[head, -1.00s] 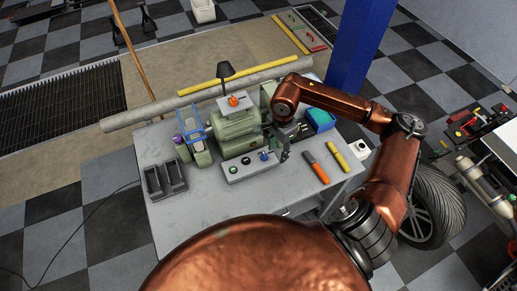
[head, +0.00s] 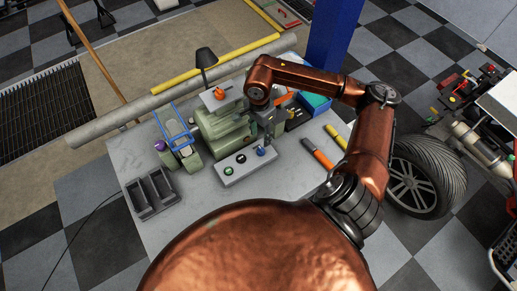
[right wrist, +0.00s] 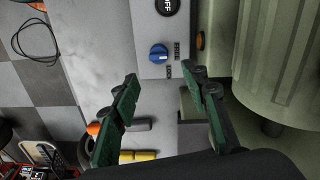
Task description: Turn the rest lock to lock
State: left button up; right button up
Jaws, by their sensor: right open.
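A blue knob (head: 262,151), which appears to be the rest lock, sits at the right end of a grey control box (head: 232,176) on the bench. In the right wrist view the knob (right wrist: 158,53) has two small labels beside it, too small to read surely. My right gripper (right wrist: 160,76) is open and empty, its two green-padded fingers spread just short of the knob, which shows beyond the gap between the tips. In the head view my right gripper (head: 271,129) hangs beside the green grinder (head: 222,122), close to the knob. My left gripper is not in view.
The grinder's green housing (right wrist: 275,60) stands close on the right in the wrist view. An orange-handled tool (head: 318,154) and a yellow one (head: 336,137) lie to the right. A blue bin (head: 315,103) stands behind. A dark tray (head: 152,193) is at left.

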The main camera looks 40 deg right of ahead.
aim_at(261, 148)
notch_tip(261, 148, down, 2)
jog(key=shift+f+b, duration=0.1)
jog(key=shift+b, duration=0.5)
jog(key=shift+s+f, duration=0.1)
jog(key=shift+f, duration=0.2)
notch_tip(261, 148, down, 6)
jog(key=shift+s+f, duration=0.15)
jog(key=shift+f, duration=0.1)
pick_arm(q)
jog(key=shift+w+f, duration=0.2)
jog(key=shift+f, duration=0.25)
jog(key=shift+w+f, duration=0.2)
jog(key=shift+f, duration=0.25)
pick_arm(e)
jog(key=shift+f, duration=0.35)
jog(key=shift+c, duration=0.3)
grip_shut()
